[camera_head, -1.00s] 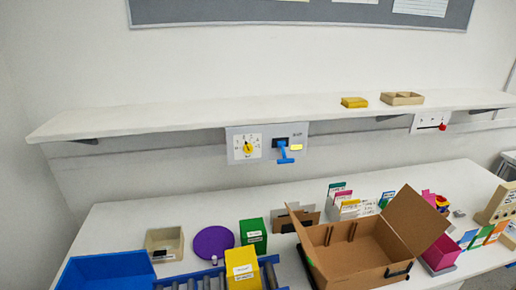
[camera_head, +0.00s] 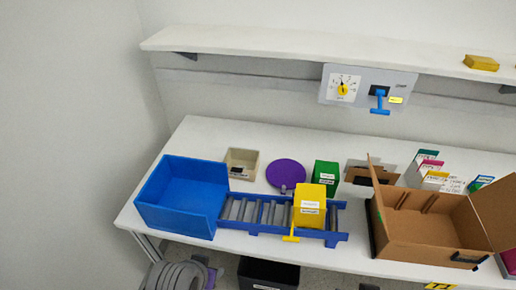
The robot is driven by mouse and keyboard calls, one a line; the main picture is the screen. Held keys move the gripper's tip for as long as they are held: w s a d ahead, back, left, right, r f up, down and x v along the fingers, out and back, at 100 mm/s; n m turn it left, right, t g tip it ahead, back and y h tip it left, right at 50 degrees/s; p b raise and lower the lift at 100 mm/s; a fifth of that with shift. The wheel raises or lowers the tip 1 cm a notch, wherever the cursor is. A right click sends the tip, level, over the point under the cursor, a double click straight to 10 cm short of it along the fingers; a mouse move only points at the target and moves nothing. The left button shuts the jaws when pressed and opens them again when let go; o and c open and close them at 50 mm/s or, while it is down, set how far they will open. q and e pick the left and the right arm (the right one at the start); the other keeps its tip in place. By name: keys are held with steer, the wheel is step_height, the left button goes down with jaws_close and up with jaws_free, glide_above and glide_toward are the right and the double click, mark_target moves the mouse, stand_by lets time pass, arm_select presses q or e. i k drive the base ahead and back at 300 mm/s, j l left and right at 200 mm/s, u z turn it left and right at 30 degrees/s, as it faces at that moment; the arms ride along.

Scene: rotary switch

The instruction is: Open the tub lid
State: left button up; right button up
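No thing in view is plainly a tub with a shut lid. A blue bin (camera_head: 182,196) with an open top stands at the table's left end. A small beige box (camera_head: 241,163) with a dark mark on its front stands behind and right of it. A flat purple disc (camera_head: 286,174) lies right of the beige box; I cannot tell whether it is a lid. A black container (camera_head: 268,274) shows below the table's front edge, cut off by the frame. Neither of my grippers is in view.
A blue roller conveyor (camera_head: 262,214) bears a yellow box (camera_head: 309,205); a green box (camera_head: 326,178) stands behind. An open cardboard box (camera_head: 420,222) is at right. A shelf (camera_head: 330,50) with a dial and blue-lever panel (camera_head: 367,88) hangs above. A grey coiled hose (camera_head: 175,276) lies below.

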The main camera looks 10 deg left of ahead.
mark_target(233, 169)
steer(key=i+j, duration=0.1)
steer(key=j, duration=0.35)
steer(key=i+j, duration=0.1)
steer(key=j, duration=0.35)
steer(key=i+j, duration=0.1)
steer(key=j, duration=0.35)
